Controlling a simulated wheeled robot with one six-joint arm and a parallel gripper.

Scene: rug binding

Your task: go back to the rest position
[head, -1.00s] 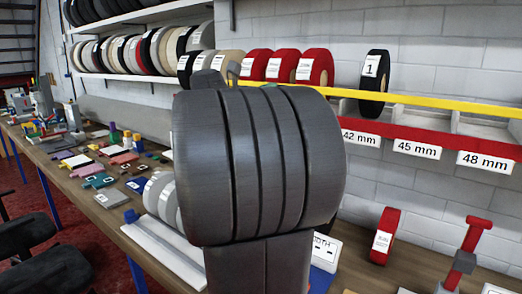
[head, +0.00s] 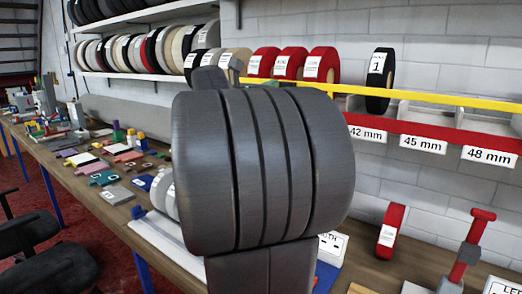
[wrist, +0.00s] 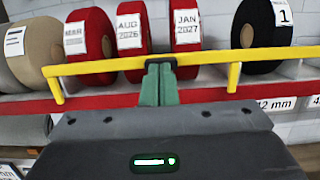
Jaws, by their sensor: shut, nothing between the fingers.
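My gripper (wrist: 159,68) shows in the wrist view as two green fingers with dark tips, pressed together and empty. In the picture its fingertips overlap the yellow rail (wrist: 100,65) of the rack; I cannot tell whether they touch it. In the head view my large grey arm link fills the middle and hides most of the gripper. Behind the fingers stand red rolls with dated labels (wrist: 131,28), a beige roll (wrist: 30,55) at left, and a black roll marked 1 (wrist: 262,25) at right.
The rack's red front edge (head: 450,135) carries 42, 45 and 48 mm labels. A red roll (head: 390,232) and a red-handled tool (head: 468,250) stand on the bench at right. The long bench (head: 190,262) holds many small items at left. A black chair (head: 45,265) stands at lower left.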

